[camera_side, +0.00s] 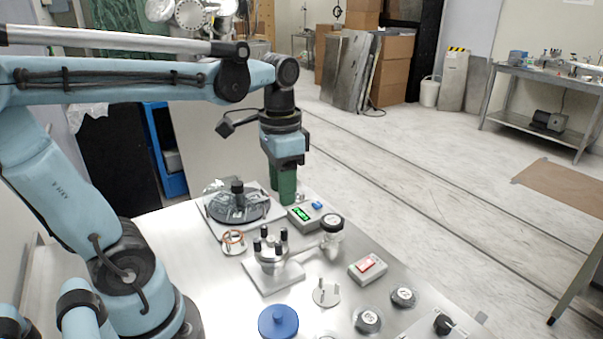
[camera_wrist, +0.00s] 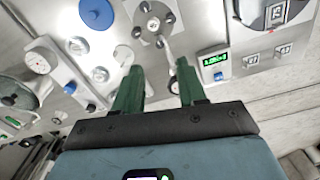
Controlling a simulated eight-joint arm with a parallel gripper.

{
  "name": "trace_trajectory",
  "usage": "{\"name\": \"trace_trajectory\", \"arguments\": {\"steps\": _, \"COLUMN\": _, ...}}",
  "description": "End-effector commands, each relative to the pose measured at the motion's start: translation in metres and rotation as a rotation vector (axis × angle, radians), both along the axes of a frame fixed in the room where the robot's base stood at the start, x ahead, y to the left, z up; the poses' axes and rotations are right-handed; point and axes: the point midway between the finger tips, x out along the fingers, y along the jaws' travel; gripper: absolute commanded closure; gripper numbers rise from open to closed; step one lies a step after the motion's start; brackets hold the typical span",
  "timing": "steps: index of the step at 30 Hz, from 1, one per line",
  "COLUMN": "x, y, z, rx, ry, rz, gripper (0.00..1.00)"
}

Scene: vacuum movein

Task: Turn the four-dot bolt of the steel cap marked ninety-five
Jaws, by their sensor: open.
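A round steel cap (camera_side: 270,258) with several black upright bolts (camera_side: 282,248) sits on a pale stand near the middle of the table. It also shows in the wrist view (camera_wrist: 154,23), at the top, with the bolts around its face. Neither the number on the cap nor the dots on the bolts can be read. My gripper (camera_side: 285,203) points down above the table, behind the cap and beside the green-lit display box. In the wrist view its two green fingers (camera_wrist: 160,66) are apart with nothing between them.
A display box (camera_side: 306,214), a gauge (camera_side: 332,222) on the cap's side pipe and a red switch box (camera_side: 368,268) stand nearby. A covered dark dome (camera_side: 240,207) is behind left. A blue disc (camera_side: 278,321) and black-topped round pieces (camera_side: 404,297) lie in front.

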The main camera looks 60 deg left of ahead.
Motion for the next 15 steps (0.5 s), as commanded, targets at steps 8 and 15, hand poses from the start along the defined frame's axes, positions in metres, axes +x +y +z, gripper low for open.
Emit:
{"name": "trace_trajectory", "arguments": {"steps": 8, "x": 0.0, "y": 0.0, "z": 0.027, "rx": 0.0, "ry": 0.0, "rz": 0.0, "gripper": 0.59}}
{"name": "trace_trajectory", "arguments": {"steps": 15, "x": 0.0, "y": 0.0, "z": 0.032, "rx": 0.0, "ry": 0.0, "rz": 0.0, "gripper": 0.59}}
